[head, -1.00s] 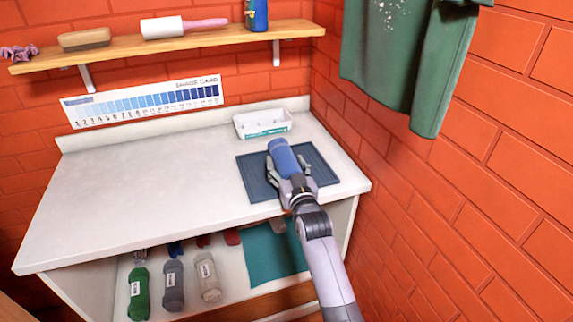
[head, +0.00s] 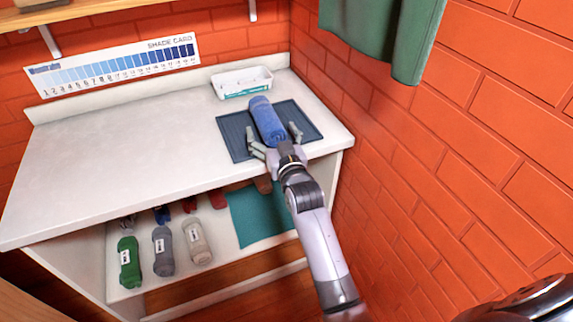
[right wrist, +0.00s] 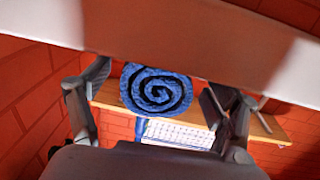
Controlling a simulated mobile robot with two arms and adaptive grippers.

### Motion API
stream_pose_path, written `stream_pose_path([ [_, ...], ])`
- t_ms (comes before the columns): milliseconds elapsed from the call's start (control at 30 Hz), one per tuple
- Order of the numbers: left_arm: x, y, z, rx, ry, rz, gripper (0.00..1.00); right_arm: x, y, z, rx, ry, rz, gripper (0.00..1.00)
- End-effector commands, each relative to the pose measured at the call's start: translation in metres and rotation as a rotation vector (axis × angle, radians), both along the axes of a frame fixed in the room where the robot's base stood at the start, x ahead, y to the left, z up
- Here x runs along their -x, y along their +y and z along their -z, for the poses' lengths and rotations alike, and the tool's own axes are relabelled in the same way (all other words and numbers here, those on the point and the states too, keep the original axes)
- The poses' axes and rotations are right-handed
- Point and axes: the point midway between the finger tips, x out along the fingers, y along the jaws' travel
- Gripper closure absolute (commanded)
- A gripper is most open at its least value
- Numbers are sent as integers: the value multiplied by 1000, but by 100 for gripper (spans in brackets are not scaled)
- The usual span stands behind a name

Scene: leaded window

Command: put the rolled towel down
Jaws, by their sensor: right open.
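The rolled blue towel (head: 266,119) lies on the dark ribbed mat (head: 234,136) at the right end of the white counter. My right gripper (head: 277,137) is open at the towel's near end, one finger on each side and apart from it. In the right wrist view the towel's spiral end (right wrist: 157,90) shows between the spread fingers (right wrist: 150,105), with a gap on both sides. My left gripper is not in view.
A white tray (head: 226,87) stands behind the mat. The counter's left part (head: 120,145) is clear. A green garment (head: 375,30) hangs on the right brick wall (head: 430,150).

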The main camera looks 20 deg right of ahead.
Motion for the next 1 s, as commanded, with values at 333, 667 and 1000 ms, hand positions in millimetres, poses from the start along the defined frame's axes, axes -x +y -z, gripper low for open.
stream_pose_path([
  [333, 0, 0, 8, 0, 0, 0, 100, 87, 5, 5, -1, 3, -1, 18],
  [667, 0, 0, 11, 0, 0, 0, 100, 130, 6, 4, -1, 2, -1, 18],
  [1000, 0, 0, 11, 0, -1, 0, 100, 133, 7, 7, 0, 7, -3, 18],
])
